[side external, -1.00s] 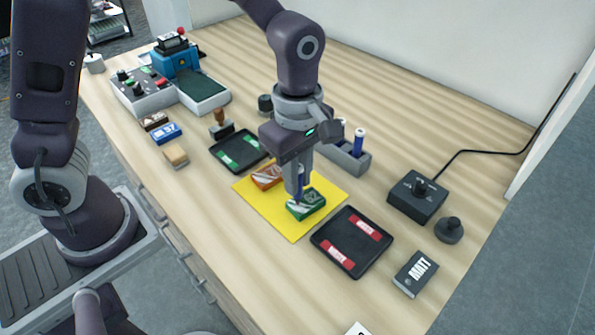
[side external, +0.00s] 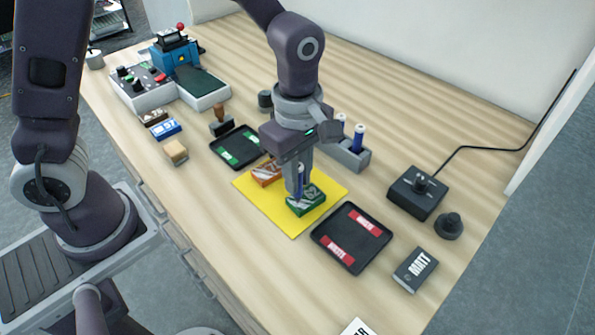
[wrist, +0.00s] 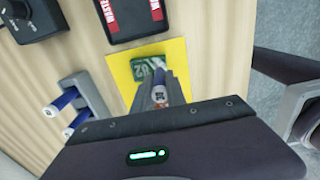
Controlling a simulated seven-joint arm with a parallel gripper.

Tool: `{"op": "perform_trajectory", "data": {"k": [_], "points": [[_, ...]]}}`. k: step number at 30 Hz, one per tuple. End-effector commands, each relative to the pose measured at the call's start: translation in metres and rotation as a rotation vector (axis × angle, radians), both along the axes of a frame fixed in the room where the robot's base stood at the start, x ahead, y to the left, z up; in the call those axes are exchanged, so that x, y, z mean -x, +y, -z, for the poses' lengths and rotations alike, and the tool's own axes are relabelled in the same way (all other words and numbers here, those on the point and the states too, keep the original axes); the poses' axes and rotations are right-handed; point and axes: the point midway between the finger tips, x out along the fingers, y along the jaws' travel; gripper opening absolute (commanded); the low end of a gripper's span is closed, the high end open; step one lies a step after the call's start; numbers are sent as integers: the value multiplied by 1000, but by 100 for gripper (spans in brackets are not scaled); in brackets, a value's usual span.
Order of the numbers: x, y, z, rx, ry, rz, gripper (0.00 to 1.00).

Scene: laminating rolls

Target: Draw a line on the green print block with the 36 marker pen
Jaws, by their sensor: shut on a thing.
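My gripper (side external: 298,188) is shut on a blue marker pen (side external: 300,178), held upright with its lower end down at the green print block (side external: 306,203). The green block lies on a yellow sheet (side external: 325,183); whether the tip touches it I cannot tell. No drawn line can be made out on the block.
An orange block (side external: 266,174) lies on the same sheet, partly behind my gripper. A grey holder (side external: 352,160) with more blue pens stands behind. Black trays with red (side external: 351,256) and green (side external: 222,150) labels flank the sheet. A joystick box (side external: 410,200) sits right.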

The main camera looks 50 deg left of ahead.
Motion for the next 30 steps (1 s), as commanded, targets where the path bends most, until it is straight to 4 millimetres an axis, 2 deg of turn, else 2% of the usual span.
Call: {"op": "perform_trajectory", "data": {"k": [9,30], "points": [[-1,0,0,0,0,0,0],[-22,-2,0,0,1,0,0]]}}
